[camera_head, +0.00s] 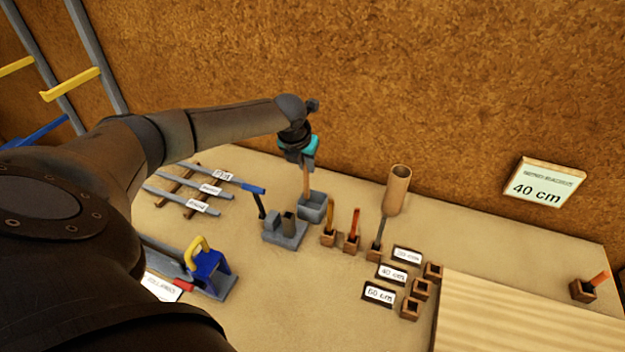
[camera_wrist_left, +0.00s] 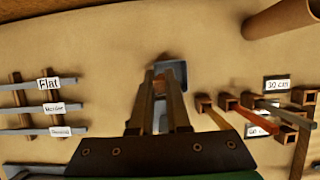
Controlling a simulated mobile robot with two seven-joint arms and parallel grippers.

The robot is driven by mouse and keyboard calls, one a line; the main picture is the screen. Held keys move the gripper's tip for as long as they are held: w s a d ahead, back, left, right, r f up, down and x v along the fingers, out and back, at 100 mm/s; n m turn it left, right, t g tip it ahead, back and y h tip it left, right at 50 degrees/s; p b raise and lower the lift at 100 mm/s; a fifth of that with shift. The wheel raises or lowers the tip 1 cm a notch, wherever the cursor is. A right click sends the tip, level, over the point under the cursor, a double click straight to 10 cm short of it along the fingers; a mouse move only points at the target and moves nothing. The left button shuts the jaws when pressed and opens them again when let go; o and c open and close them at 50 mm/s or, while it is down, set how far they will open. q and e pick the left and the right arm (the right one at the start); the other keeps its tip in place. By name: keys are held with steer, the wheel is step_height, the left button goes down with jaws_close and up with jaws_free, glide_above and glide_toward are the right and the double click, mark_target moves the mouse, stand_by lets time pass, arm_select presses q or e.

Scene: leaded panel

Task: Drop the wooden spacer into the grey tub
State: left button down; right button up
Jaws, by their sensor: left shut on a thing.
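My left gripper (camera_head: 303,164) is shut on the wooden spacer (camera_head: 306,187), a thin tan stick that hangs down from the jaws. The grey tub (camera_head: 312,208) stands on the bench below it. In the head view the spacer's lower end overlaps the tub's back edge; I cannot tell whether it is above or inside the rim. In the left wrist view the fingers (camera_wrist_left: 160,90) point toward the tub (camera_wrist_left: 178,70), which they partly hide. My right gripper is not in view.
A grey tool block (camera_head: 286,236) stands just in front of the tub. Several wooden holders with upright handles (camera_head: 352,230) and a cardboard tube (camera_head: 397,190) are to its right. Grey bars on wooden rails (camera_head: 187,190) lie to the left. A wooden board (camera_head: 530,315) covers the front right.

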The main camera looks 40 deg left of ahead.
arm_select(q)
steer(key=shift+f, duration=0.15)
steer(key=c, duration=0.8)
jaws_free()
steer(key=p+v, duration=0.1)
steer(key=v, duration=1.4)
steer(key=shift+s, duration=0.1)
